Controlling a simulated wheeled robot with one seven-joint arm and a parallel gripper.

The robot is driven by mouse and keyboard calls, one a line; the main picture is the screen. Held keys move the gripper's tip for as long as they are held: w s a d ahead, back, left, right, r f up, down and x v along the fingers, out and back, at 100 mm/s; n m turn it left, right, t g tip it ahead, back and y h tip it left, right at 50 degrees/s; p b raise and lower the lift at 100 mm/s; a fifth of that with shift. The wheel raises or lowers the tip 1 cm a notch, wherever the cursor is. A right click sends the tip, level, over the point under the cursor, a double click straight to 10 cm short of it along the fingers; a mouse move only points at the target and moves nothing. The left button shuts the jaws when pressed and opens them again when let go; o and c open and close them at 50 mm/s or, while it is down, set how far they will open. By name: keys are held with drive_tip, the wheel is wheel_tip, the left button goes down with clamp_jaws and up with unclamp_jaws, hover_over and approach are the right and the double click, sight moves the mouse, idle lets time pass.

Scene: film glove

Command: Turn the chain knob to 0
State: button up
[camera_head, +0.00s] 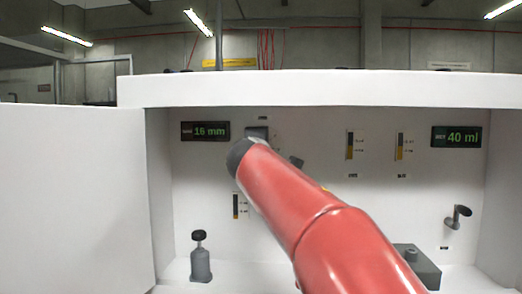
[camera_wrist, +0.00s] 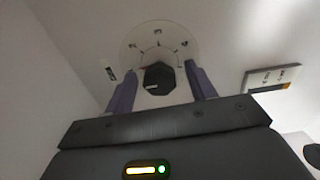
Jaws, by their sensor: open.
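In the wrist view a black, faceted knob (camera_wrist: 158,78) sits on a round pale dial plate (camera_wrist: 130,45) with small dark marks around it. I take it to be the chain knob; its label and setting are too small to read. My gripper (camera_wrist: 161,84) is open, with one purple-grey finger on each side of the knob. Gaps show between the fingers and the knob, and nothing is held. In the head view my red arm reaches up to the panel and hides the knob.
A white cabinet recess holds a "16 mm" display (camera_head: 206,131) at left and a "40 ml" display (camera_head: 457,137) at right. A small grey post with a black cap (camera_head: 200,257) stands at lower left, a grey box (camera_head: 420,265) at lower right. A tap-like lever (camera_head: 457,215) sticks out at right.

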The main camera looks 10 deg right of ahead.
drive_tip(key=b+v, duration=0.1)
drive_tip(key=v, duration=0.6)
drive_tip(key=s+d+f+m+g+y+p, duration=0.1)
drive_tip(key=s+d+f+m+g+p, duration=0.2)
drive_tip(key=s+f, duration=0.45)
drive_tip(key=s+d+f+m+g+p, duration=0.1)
drive_tip(key=s+d+f+m+g, duration=0.1)
drive_tip(key=s+f+m+g, duration=0.45)
drive_tip(key=s+a+f+m+g+y+p, duration=0.2)
drive_tip(key=s+a+f+m+y, duration=0.1)
drive_tip(key=s+f, duration=1.3)
wheel_tip(320, 180, down, 2)
drive_tip(key=shift+s+f+m+y, duration=0.25)
drive_tip(key=shift+m+y, duration=0.55)
drive_tip(key=shift+m, duration=0.25)
